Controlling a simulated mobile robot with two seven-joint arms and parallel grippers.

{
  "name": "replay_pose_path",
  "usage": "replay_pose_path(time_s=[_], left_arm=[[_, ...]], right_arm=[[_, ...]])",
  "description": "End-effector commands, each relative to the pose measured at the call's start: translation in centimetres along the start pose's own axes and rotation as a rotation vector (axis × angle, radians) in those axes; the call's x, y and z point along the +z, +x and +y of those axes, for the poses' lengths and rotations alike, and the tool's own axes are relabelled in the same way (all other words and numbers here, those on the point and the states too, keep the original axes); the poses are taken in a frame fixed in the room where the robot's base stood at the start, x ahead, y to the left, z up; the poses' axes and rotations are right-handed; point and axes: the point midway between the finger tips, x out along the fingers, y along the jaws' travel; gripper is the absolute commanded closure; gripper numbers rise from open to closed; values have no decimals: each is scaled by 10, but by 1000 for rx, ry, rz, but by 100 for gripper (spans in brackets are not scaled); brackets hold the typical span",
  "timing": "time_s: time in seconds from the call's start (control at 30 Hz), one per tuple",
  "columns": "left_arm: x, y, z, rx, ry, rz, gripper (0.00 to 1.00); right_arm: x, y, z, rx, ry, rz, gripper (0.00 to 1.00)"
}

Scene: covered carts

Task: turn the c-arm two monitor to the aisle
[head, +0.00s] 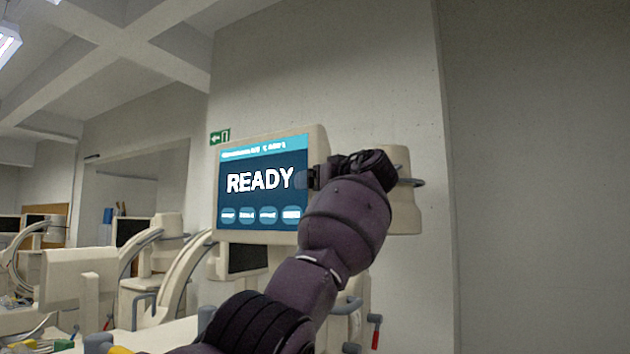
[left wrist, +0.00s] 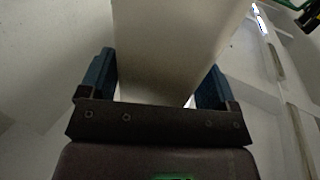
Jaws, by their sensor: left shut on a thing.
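A monitor (head: 262,236) with a cream frame and a lit blue screen reading READY faces largely toward me in the head view. The small text in its top bar is too blurred to read. My left gripper (head: 309,178) is at the monitor's right edge, and my dark arm covers its lower right part. In the left wrist view, the blue fingers of my left gripper (left wrist: 153,88) stand on both sides of a cream panel (left wrist: 170,45), the monitor's edge, and are shut on it. My right gripper is in neither view.
A cream unit with a grey handle (head: 407,205) stands right behind my wrist, close to the wall (head: 340,75). Several C-arm machines and dark monitors (head: 130,230) crowd the left. A green exit sign (head: 220,137) hangs behind the monitor.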

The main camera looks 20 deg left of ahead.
Motion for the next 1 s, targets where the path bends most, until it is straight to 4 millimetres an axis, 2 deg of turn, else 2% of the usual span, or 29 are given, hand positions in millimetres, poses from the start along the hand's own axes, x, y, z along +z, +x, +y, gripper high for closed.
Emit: replay_pose_path(time_s=[0.63, 0.67, 0.7, 0.73, 1.0], left_arm=[[-2, 4, 2, -15, -3, 6, 59], [-2, 4, 2, -15, -3, 6, 15], [-2, 4, 2, -16, -2, 6, 9], [-2, 4, 2, -16, -2, 5, 6], [0, 2, 2, -16, 0, 3, 6]], right_arm=[[-2, 0, 0, 0, 1, 3, 57], [-2, 0, 0, 0, 1, 3, 57], [-2, 0, 0, 0, 1, 3, 57], [-2, 0, 0, 0, 1, 3, 57], [-3, 1, -1, -1, 2, 6, 57]])
